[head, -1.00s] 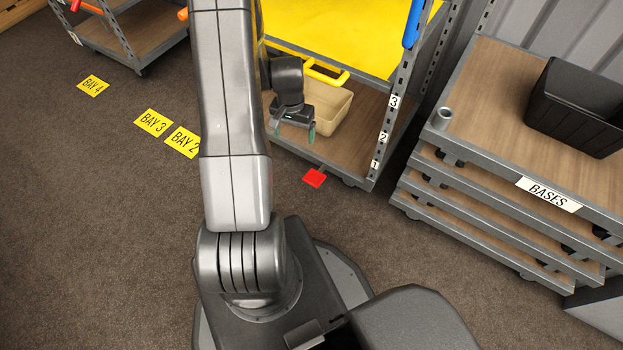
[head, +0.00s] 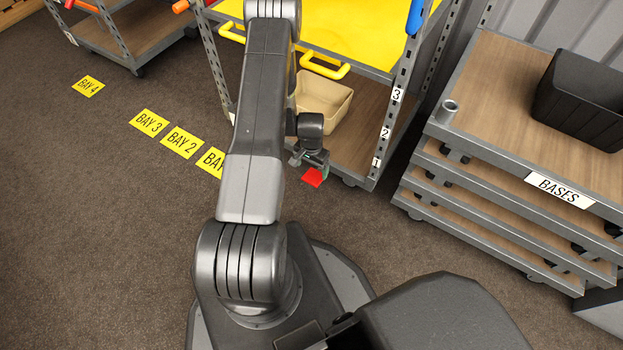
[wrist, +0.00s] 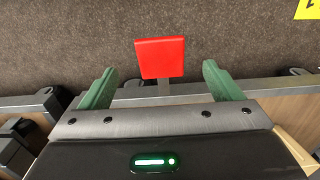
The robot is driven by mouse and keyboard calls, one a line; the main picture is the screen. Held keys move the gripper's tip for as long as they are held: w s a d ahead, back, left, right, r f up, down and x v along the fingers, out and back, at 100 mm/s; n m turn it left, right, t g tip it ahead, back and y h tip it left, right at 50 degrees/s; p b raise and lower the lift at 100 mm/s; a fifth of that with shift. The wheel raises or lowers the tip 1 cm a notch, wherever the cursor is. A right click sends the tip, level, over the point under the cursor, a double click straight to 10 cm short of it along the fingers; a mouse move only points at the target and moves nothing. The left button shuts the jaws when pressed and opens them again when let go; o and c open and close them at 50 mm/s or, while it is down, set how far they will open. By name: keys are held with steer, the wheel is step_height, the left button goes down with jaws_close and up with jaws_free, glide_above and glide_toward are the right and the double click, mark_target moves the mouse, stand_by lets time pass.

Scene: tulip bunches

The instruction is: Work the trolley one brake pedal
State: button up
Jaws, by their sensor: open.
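The red brake pedal (head: 313,177) sticks out at the low front edge of the trolley (head: 362,143) with the yellow shelf, near its post numbered 1 to 3. In the wrist view the flat red pedal (wrist: 160,57) lies ahead of the fingertips, between their lines, on a short grey stem. My gripper (head: 311,165) is right by the pedal in the head view and overlaps its upper edge. Its two green fingers (wrist: 164,87) are wide apart with nothing between them but the stem behind. I cannot tell whether a finger touches the pedal.
A beige bin (head: 325,100) sits on the trolley's lower shelf. A stack of wheeled bases (head: 500,190) with a black crate (head: 585,100) stands at the right. Another trolley (head: 130,55) stands at the upper left. Yellow bay labels (head: 182,142) mark the open carpet floor.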

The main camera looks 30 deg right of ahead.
mark_target(311, 179)
step_height(311, 179, down, 7)
steer(key=shift+r+b, duration=0.15)
steer(key=shift+b, duration=0.55)
